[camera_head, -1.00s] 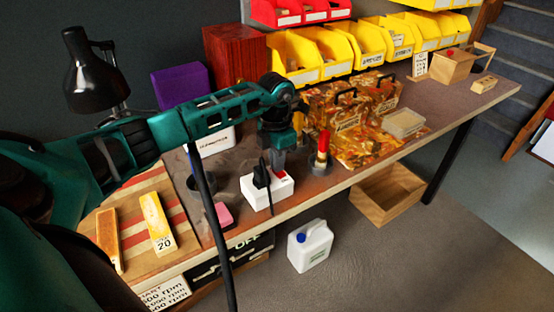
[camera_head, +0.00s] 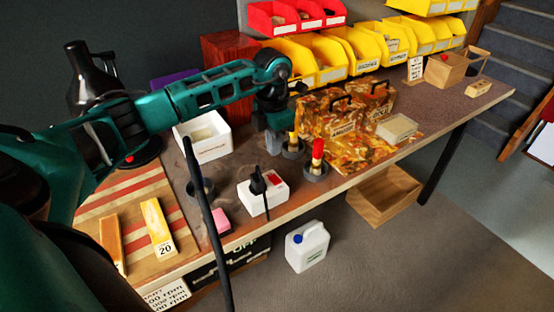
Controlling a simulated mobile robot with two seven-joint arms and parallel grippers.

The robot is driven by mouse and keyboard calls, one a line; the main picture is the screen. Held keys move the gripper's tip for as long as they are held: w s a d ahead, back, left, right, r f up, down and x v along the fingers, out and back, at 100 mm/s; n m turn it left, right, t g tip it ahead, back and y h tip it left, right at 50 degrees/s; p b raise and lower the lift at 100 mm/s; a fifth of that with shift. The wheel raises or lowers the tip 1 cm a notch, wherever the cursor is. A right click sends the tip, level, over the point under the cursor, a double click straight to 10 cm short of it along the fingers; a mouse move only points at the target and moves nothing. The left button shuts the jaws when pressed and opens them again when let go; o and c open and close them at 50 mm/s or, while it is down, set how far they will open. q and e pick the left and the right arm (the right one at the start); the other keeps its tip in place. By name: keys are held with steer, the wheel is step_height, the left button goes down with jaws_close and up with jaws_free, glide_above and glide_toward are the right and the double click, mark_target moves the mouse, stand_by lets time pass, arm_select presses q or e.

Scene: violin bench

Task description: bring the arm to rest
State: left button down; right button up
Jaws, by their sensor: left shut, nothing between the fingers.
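My left arm comes in from the left and reaches over the workbench (camera_head: 240,200). My left gripper (camera_head: 273,146) points down above the bench. It is shut with nothing in it. It hangs behind a white box with a red switch and a black plug (camera_head: 262,196), and left of a red-topped piece (camera_head: 318,158) in a round dark holder. A yellow-topped piece (camera_head: 293,143) stands in another holder just right of the gripper. My right gripper does not show.
An open white box (camera_head: 206,140), a pink block (camera_head: 221,222) and brown patterned cases (camera_head: 335,115) stand on the bench. Yellow bins (camera_head: 330,60) and red bins (camera_head: 290,18) line the back. A white jug (camera_head: 307,247) is on the floor.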

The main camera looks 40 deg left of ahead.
arm_select(q)
steer(key=r, duration=0.5)
steer(key=shift+a+r, duration=0.2)
steer(key=shift+r, duration=0.2)
steer(key=s+d+f+h, duration=0.2)
steer(key=d+f+h, duration=0.15)
steer(key=d, duration=0.55)
steer(key=s+d+f+h, duration=0.1)
steer(key=d+f+h, duration=0.3)
steer(key=d, duration=0.6)
steer(key=s+d+r+n+t+h, duration=0.2)
steer(key=d+r+n+t+h, duration=0.1)
steer(key=d+n+h, duration=0.2)
steer(key=s+d+r+n+t+h, duration=0.1)
steer(key=d+r+n+t+h, duration=0.1)
steer(key=d+n+t+h, duration=0.3)
steer(key=s+a+f+n+t+y, duration=0.3)
steer(key=a+f+n+y, duration=0.3)
steer(key=n, duration=0.6)
steer(key=s+a+f+n+t+y, duration=0.25)
steer(key=f+n+y, duration=0.45)
steer(key=n, duration=0.4)
steer(key=s+a+f+n+g+y, duration=0.2)
steer(key=s+a+f+n, duration=0.1)
steer(key=s+f, duration=0.4)
steer(key=shift+s+n+g, duration=0.2)
steer(key=shift+n+g, duration=0.15)
steer(key=shift+n, duration=0.45)
steer(key=shift+f, duration=0.1)
